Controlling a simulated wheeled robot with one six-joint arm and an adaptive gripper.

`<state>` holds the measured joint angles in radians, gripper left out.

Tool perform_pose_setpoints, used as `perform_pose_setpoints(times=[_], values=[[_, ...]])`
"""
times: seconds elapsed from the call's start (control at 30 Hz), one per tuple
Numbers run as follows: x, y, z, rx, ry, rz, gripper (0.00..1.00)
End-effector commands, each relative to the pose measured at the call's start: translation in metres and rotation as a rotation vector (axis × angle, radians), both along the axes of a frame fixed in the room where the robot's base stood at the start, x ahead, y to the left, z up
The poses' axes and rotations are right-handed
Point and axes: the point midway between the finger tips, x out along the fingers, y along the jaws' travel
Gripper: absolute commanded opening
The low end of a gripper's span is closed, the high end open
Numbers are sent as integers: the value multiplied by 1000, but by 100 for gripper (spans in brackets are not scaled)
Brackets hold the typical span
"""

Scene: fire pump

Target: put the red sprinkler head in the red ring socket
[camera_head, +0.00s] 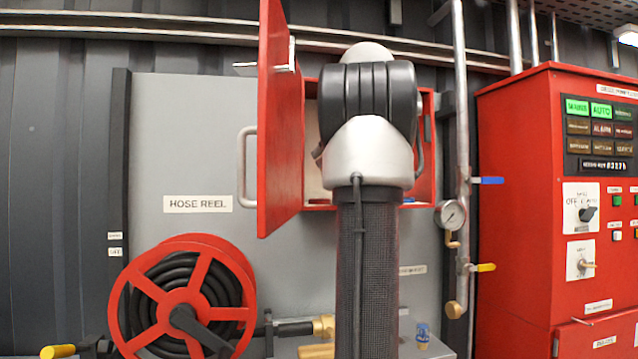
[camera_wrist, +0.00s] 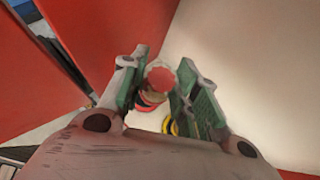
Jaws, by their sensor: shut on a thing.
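In the wrist view my gripper (camera_wrist: 165,88) is shut on the red sprinkler head (camera_wrist: 161,77), whose round red end shows between the green finger pads. Just beyond it, close to the left finger, is a red band with dark beneath, which looks like the red ring socket (camera_wrist: 147,103). The head overlaps it in the picture, and I cannot tell whether they touch. A yellow and black ring (camera_wrist: 171,126) shows by the right finger. In the head view my own arm hides the gripper, the head and the socket, in front of the open red cabinet.
The cabinet door (camera_head: 282,120) stands open on the left of my arm. The cabinet's right wall (camera_head: 427,150) is close on the other side. A gauge (camera_head: 451,214) and pipe stand right of it, a hose reel (camera_head: 185,300) at lower left, a red control panel (camera_head: 520,200) at right.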

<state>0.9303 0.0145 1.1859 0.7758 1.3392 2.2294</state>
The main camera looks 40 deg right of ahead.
Motion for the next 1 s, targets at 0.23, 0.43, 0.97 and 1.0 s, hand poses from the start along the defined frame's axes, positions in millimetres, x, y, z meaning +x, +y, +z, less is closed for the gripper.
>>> perform_pose_setpoints(times=[0.23, 0.43, 0.97, 1.0], values=[[24, 4, -20, 3, 2, -1, 2], [24, 3, -37, 1, 0, 0, 2], [28, 4, -71, 2, 1, 1, 39], [28, 4, -71, 2, 1, 1, 39]])
